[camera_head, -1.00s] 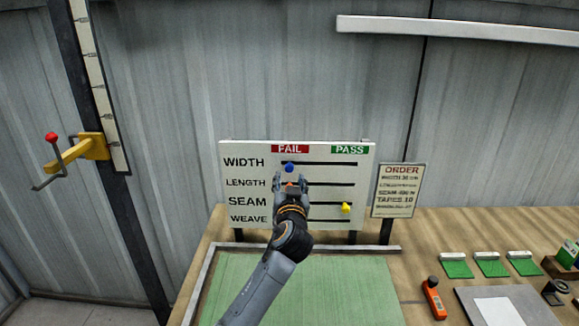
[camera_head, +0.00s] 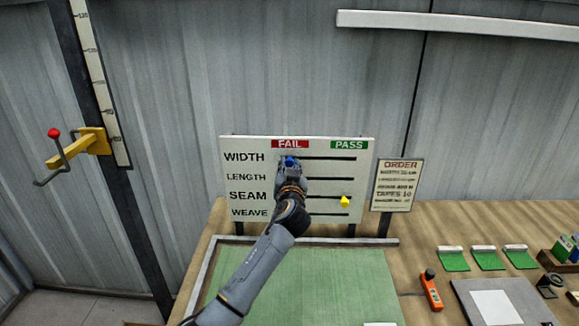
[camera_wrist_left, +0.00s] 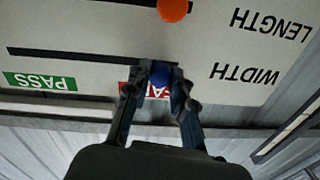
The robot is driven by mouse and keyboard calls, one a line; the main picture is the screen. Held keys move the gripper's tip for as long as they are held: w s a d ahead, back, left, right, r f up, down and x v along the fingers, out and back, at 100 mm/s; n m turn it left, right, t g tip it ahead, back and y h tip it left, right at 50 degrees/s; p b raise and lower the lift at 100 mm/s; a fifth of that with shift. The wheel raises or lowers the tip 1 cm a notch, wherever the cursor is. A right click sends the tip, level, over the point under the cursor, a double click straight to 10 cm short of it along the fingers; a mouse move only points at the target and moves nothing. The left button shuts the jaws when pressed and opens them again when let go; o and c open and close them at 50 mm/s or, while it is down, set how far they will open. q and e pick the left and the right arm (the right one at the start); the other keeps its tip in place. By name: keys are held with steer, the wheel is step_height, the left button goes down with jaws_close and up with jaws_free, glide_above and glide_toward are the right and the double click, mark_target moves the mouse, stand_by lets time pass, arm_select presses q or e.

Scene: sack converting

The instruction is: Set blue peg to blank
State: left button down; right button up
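The white board (camera_head: 236,147) has slotted rows labelled WIDTH, LENGTH, SEAM and WEAVE, under a red FAIL and a green PASS mark. The blue peg (camera_head: 290,162) is at the left end of the WIDTH row, under FAIL. My left gripper (camera_head: 289,168) has its fingers closed in on either side of it. The left wrist view, upside down, shows the blue peg (camera_wrist_left: 160,80) between the fingertips. An orange peg (camera_wrist_left: 174,9) in the LENGTH row shows there too. A yellow peg (camera_head: 346,201) is towards the right of the SEAM row. My right gripper is out of view.
An order sign (camera_head: 397,185) stands right of the board. A green mat (camera_head: 320,285) lies in front. An orange tool (camera_head: 431,290), a grey plate (camera_head: 520,305) and green samples (camera_head: 487,258) lie on the right. A yellow bracket (camera_head: 94,141) is on the left.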

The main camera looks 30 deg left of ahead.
arm_select(q)
steer(key=shift+f, duration=0.1)
steer(key=w+d+b, duration=0.1)
steer(key=d+b, duration=0.1)
steer(key=w+d+b, duration=0.2)
steer(key=d, duration=0.1)
steer(key=w+d+b, duration=0.1)
steer(key=d+b, duration=0.1)
steer(key=shift+w+d+f, duration=0.1)
steer(key=shift+w+d, duration=0.05)
steer(key=shift+w, duration=0.1)
steer(key=c, duration=1.1)
jaws_free()
steer(key=shift+c, duration=0.2)
steer(key=v, duration=1.2)
